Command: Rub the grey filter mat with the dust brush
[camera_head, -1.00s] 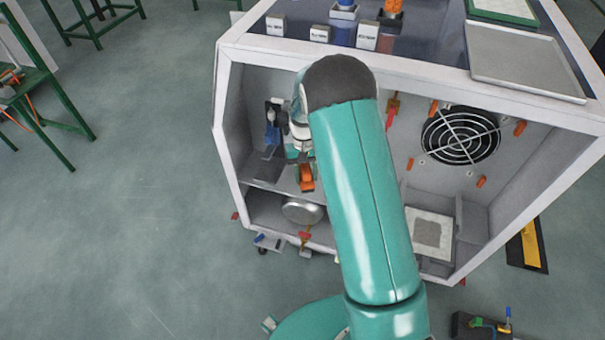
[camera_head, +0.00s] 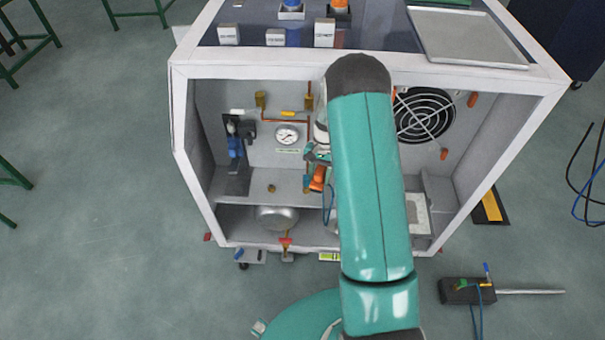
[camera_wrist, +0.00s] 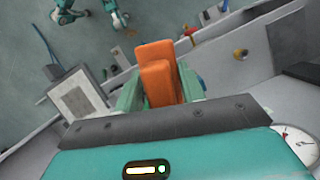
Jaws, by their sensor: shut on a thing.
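My gripper (camera_head: 316,168) is shut on an orange thing, probably the handle of the dust brush (camera_head: 317,179), inside the open cabinet near its middle. In the wrist view the orange brush (camera_wrist: 156,78) sits between the green fingers of my gripper (camera_wrist: 160,88); no bristles can be made out. The grey filter mat (camera_head: 413,212) lies in a pale frame low in the right part of the cabinet, partly hidden by my arm. In the wrist view the grey mat (camera_wrist: 77,100) is left of the gripper, apart from the brush.
A shelf (camera_head: 290,184) and an upright divider bound the space around the gripper. A gauge (camera_head: 287,135), copper pipe and blue regulator (camera_head: 235,148) are to the left. A round fan (camera_head: 424,114) is on the back wall above the mat. A metal pot (camera_head: 277,217) stands below the shelf.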

